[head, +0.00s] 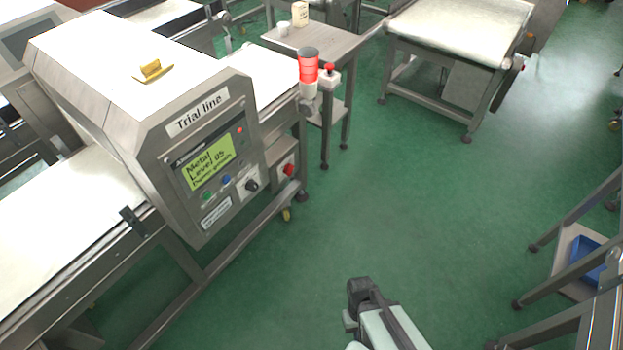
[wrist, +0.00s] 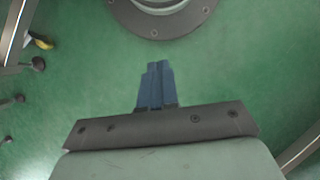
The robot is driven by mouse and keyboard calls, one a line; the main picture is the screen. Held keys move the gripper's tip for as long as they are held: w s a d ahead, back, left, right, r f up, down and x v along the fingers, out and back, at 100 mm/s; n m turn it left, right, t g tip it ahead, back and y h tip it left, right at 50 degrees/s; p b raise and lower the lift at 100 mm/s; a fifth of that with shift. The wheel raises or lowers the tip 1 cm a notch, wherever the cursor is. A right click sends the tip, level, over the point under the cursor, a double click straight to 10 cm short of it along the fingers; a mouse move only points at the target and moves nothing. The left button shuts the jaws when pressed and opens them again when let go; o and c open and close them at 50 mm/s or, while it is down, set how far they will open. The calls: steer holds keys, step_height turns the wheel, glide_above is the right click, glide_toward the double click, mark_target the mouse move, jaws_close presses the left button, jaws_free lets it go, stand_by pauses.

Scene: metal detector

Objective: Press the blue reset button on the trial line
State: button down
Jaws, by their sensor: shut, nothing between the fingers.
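The Trial line metal detector (head: 120,100) stands at the left in the head view, with its label above a lit yellow-green screen (head: 208,163). The small blue reset button (head: 226,180) is on the panel below the screen, between a green button (head: 206,196) and a black rotary knob (head: 251,185). My gripper (wrist: 158,66) shows in the wrist view with its blue fingers together and empty, over green floor. In the head view my arm shows at the bottom centre, well apart from the panel; the fingertips cannot be made out there. The wrist view does not show the button.
A red button (head: 289,169) sits on a box right of the panel. A lit red beacon (head: 308,68) stands behind it. A yellow object (head: 150,70) lies on the detector's top. Green floor (head: 400,200) is clear between the machine and the right-hand stand holding a blue tray (head: 588,260).

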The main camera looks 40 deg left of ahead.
mark_target(226, 179)
steer(key=s+a+r+n+t+y, duration=0.1)
steer(key=s+a+r+t+y, duration=0.15)
steer(key=a, duration=0.85)
steer(key=s+a+r+n+t+y, duration=0.1)
steer(key=s+a+r+n+y, duration=0.2)
steer(key=a, duration=0.8)
steer(key=s+a+r+t+y, duration=0.1)
steer(key=a+r+y, duration=0.3)
steer(key=a, duration=0.7)
steer(key=w+a+r+m+t+y, duration=0.1)
steer(key=w+a+r+t+y, duration=0.1)
steer(key=w+a+r+y, duration=0.3)
steer(key=w+a+r+m+t+y, duration=0.1)
steer(key=a+r+t+y, duration=0.15)
steer(key=r, duration=0.35)
steer(key=w+d+r+m+t+y, duration=0.1)
steer(key=d+r+t+y, duration=0.1)
steer(key=r+t, duration=0.2)
steer(key=w+d+r+m+t+y, duration=0.2)
steer(key=r+t, duration=0.3)
steer(key=r, duration=0.5)
steer(key=shift+d+r+y, duration=0.3)
steer(key=shift+d+y, duration=0.05)
steer(key=shift+y, duration=0.15)
steer(key=shift+w+a, duration=0.1)
steer(key=shift+a, duration=0.05)
